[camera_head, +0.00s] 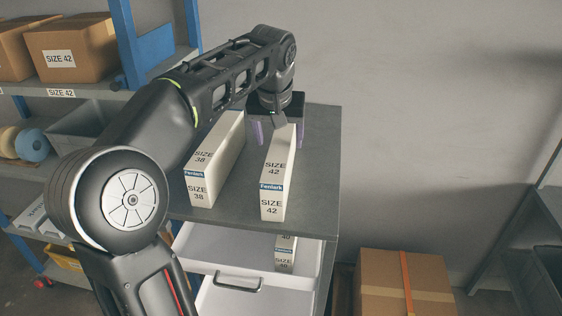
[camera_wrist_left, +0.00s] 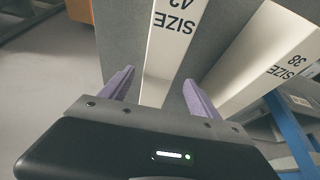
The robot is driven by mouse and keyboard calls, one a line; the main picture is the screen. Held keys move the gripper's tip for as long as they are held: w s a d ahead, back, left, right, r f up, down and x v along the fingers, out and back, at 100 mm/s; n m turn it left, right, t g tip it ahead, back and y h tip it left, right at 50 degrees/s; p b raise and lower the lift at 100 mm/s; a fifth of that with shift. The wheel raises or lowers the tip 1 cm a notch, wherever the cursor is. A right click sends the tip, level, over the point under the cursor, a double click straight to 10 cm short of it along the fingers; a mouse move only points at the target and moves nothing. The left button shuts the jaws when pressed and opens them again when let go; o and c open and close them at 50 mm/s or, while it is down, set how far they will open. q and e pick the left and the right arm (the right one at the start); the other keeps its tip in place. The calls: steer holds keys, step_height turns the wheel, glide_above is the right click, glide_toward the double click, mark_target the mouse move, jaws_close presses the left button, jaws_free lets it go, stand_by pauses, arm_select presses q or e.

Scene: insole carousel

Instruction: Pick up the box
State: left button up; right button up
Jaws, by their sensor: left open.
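A long white box marked SIZE 42 (camera_head: 274,183) stands on the grey top of a cabinet (camera_head: 322,150) in the head view. Another white box, marked SIZE 38 (camera_head: 207,175), stands to its left. My left gripper (camera_head: 275,138) is open at the far end of the SIZE 42 box. In the left wrist view its two purple fingers (camera_wrist_left: 158,92) stand on either side of the SIZE 42 box (camera_wrist_left: 172,50), with gaps visible. The SIZE 38 box (camera_wrist_left: 270,65) lies outside the fingers there. My right gripper is not in view.
An open white drawer (camera_head: 200,248) below the cabinet top holds another box (camera_head: 286,255). A cardboard box with an orange strap (camera_head: 405,285) is at lower right. A blue-framed shelf (camera_head: 120,40) with cartons (camera_head: 75,48) stands at left. The cabinet top right of the SIZE 42 box is clear.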

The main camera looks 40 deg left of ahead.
arm_select(q)
steer(key=shift+x, duration=0.8)
steer(key=shift+w+a+f+p, duration=0.1)
steer(key=shift+w+f+p, duration=0.05)
steer(key=shift+f+p, duration=0.25)
steer(key=p+x, duration=0.1)
steer(key=x, duration=0.2)
steer(key=shift+w+f, duration=0.1)
steer(key=shift+f, duration=0.2)
steer(key=shift+w+f, duration=0.15)
steer(key=shift+f, duration=0.2)
steer(key=shift+r, duration=0.1)
jaws_close()
